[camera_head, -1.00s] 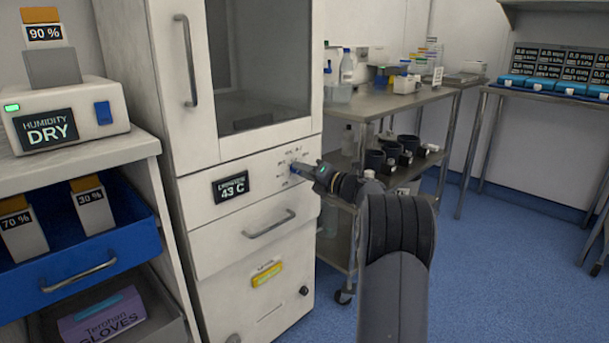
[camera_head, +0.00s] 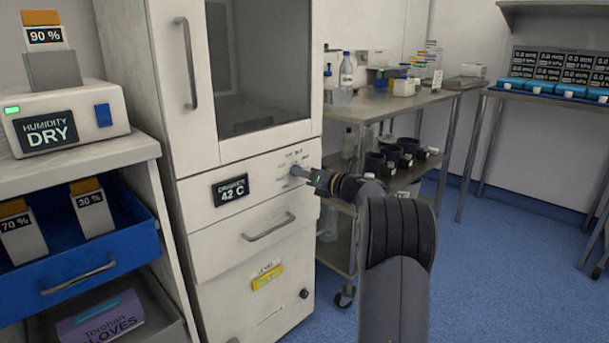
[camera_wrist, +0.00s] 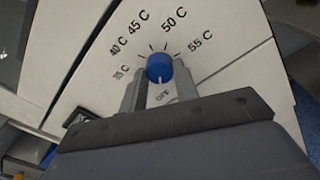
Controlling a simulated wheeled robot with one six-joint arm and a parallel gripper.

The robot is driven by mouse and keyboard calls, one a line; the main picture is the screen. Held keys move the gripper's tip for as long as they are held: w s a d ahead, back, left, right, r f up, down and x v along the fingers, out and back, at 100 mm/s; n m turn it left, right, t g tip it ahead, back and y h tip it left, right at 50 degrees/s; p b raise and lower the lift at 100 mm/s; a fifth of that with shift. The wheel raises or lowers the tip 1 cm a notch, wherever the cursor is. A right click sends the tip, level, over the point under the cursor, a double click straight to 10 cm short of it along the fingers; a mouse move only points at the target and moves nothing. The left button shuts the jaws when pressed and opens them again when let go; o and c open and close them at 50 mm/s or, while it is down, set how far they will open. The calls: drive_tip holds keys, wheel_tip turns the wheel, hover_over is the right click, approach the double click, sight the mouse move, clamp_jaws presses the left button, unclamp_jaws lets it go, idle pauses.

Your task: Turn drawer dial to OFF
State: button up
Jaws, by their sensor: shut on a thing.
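The blue drawer dial (camera_wrist: 160,66) sits on the white cabinet's drawer front. Temperature marks from 35 C to 55 C are printed around it, and an OFF label (camera_wrist: 163,96) is at the bottom of the picture's ring. A pale mark on the dial's lower edge faces the OFF label. My gripper (camera_wrist: 159,72) is shut on the dial, one finger on each side. The drawer display (camera_head: 230,190) reads 42 C.
The drawer handle (camera_head: 268,228) is below the dial. A humidity unit (camera_head: 66,118) and an open blue drawer (camera_head: 95,270) stand to the left. A metal cart (camera_head: 385,105) with bottles and dark containers is close on the right. Blue floor is clear farther right.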

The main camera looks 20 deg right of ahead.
drive_tip(key=o, duration=1)
drive_tip(key=shift+c, duration=0.2)
drive_tip(key=p+v, duration=0.2)
drive_tip(key=v, duration=0.9)
drive_tip(key=shift+p, duration=0.4)
drive_tip(key=shift+w+f, duration=0.1)
drive_tip(key=shift+w, duration=0.1)
drive_tip(key=b+x, duration=0.2)
drive_tip(key=x, duration=0.8)
drive_tip(key=shift+w+a+b, duration=0.2)
drive_tip(key=shift+w+b, duration=0.05)
drive_tip(key=shift+b, duration=0.15)
